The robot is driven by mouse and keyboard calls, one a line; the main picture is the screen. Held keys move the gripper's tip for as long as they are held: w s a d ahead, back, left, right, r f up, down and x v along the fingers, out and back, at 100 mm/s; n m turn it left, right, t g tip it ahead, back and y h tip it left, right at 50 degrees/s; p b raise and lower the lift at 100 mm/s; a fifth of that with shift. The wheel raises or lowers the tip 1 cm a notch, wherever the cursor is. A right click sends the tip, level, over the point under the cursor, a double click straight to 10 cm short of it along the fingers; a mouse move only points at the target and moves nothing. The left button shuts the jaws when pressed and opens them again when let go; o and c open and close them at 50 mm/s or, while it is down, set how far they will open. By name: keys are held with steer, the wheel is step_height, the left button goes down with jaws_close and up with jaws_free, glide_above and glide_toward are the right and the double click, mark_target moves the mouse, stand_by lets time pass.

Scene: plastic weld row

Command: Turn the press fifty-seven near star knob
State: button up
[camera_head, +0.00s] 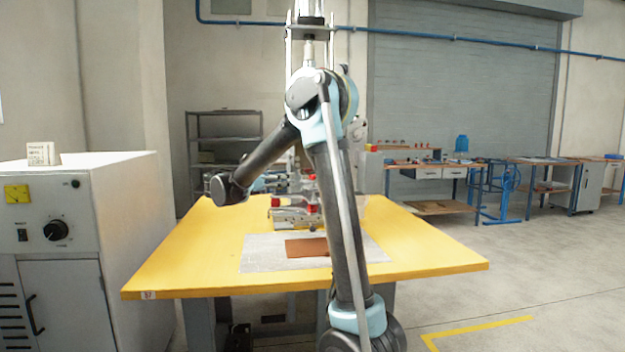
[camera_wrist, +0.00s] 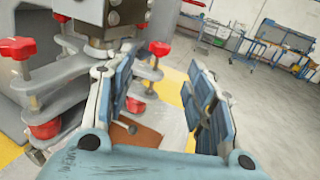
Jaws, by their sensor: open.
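The press (camera_head: 292,215) stands on a yellow table (camera_head: 200,262) whose front corner tag reads 57. My own arm partly hides it in the head view. In the wrist view, the grey clamp frame (camera_wrist: 75,72) carries several red knobs. One red star knob (camera_wrist: 17,47) is at the far left, and another red knob (camera_wrist: 160,47) is beyond my left finger. A larger red knob (camera_wrist: 45,130) is low at the left. I cannot tell which one is the near star knob. My gripper (camera_wrist: 162,78) is open, with nothing between its fingers.
A brown plate (camera_head: 307,247) lies on a grey mat (camera_head: 262,258) in front of the press. A white cabinet (camera_head: 125,235) with a black dial stands at the left. Workbenches (camera_head: 440,170) stand along the back right. The floor right of the table is clear.

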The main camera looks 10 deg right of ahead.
steer(key=x, duration=1.2)
steer(key=shift+d, duration=0.15)
steer(key=shift+c, duration=0.3)
steer(key=c, duration=1)
